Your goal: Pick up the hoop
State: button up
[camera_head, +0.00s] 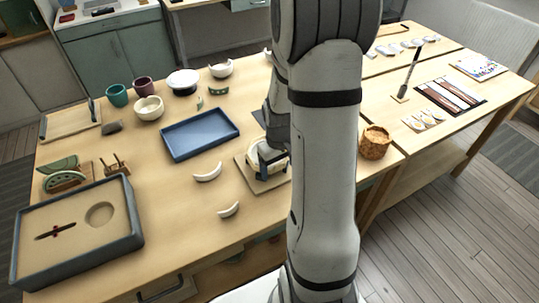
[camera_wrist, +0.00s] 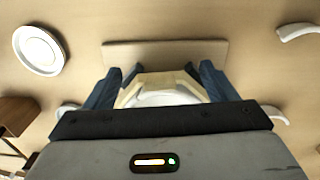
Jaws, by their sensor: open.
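A pale wooden band (camera_wrist: 166,79), which looks like the hoop, sits around a white round piece (camera_wrist: 165,98) between my fingers in the wrist view. In the head view, part of the white piece (camera_head: 256,152) shows beside my gripper. Beneath it lies a light wooden board (camera_head: 245,173), also in the wrist view (camera_wrist: 165,52). My gripper (camera_head: 270,166) is open, with its blue fingers (camera_wrist: 163,80) on either side of the band. I cannot tell whether they touch it. My arm and gripper hide part of the band and the board.
Two white curved pieces (camera_head: 208,173) (camera_head: 229,210) lie left of the board. A blue tray (camera_head: 200,134) is further back. A dark-rimmed box (camera_head: 137,240) stands at front left.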

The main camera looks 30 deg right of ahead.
jog(key=shift+c, duration=0.5)
jog(key=shift+r, duration=0.1)
jog(key=c, duration=1.6)
